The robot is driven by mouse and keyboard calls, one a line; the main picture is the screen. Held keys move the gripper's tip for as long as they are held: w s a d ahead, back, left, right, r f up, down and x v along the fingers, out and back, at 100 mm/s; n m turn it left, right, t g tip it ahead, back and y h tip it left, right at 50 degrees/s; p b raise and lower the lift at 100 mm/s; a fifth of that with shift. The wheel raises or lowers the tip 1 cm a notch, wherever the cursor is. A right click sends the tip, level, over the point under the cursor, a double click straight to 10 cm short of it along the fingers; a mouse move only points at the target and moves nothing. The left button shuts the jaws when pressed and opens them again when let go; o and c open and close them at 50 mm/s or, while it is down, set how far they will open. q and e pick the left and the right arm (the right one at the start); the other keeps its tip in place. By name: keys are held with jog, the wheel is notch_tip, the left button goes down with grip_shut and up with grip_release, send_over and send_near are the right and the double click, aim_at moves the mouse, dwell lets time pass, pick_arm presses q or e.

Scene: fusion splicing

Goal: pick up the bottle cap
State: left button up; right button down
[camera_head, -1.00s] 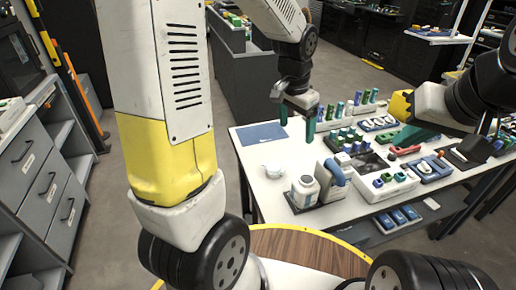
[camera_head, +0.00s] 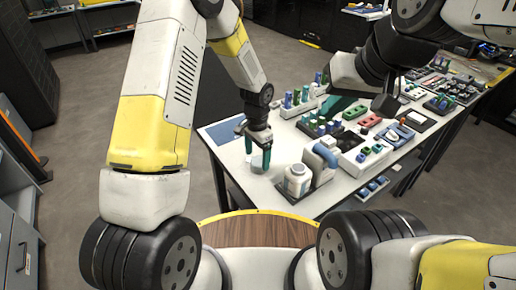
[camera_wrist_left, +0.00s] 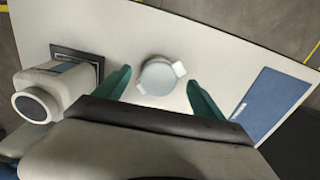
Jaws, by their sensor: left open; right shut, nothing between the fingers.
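The bottle cap (camera_wrist_left: 158,77) is a round, pale cap with a small tab at its side, lying on the white table. In the left wrist view it sits between the two teal fingers of my left gripper (camera_wrist_left: 160,92), with a gap on each side. In the head view the cap (camera_head: 257,166) is partly hidden by my left gripper (camera_head: 257,156), which is open and points down over it. A white bottle (camera_head: 298,182) stands to the right of the cap; it also shows in the left wrist view (camera_wrist_left: 58,90). My right gripper (camera_head: 338,105) is shut and empty above the table's far side.
A blue mat (camera_head: 222,131) lies left of my left gripper. A holder with a blue-topped curved part (camera_head: 325,155) stands right beside the bottle. Several coloured vials, trays and boxes (camera_head: 365,152) fill the table's right side. The table between mat and bottle is mostly clear.

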aim_at(258, 160)
pick_arm(q)
notch_tip(258, 160, down, 4)
jog(key=shift+w+d+r, duration=0.15)
jog(key=shift+r, duration=0.05)
jog(key=c, duration=1.3)
notch_tip(258, 160, up, 10)
jog(key=shift+r, duration=0.1)
jog(key=shift+c, duration=0.2)
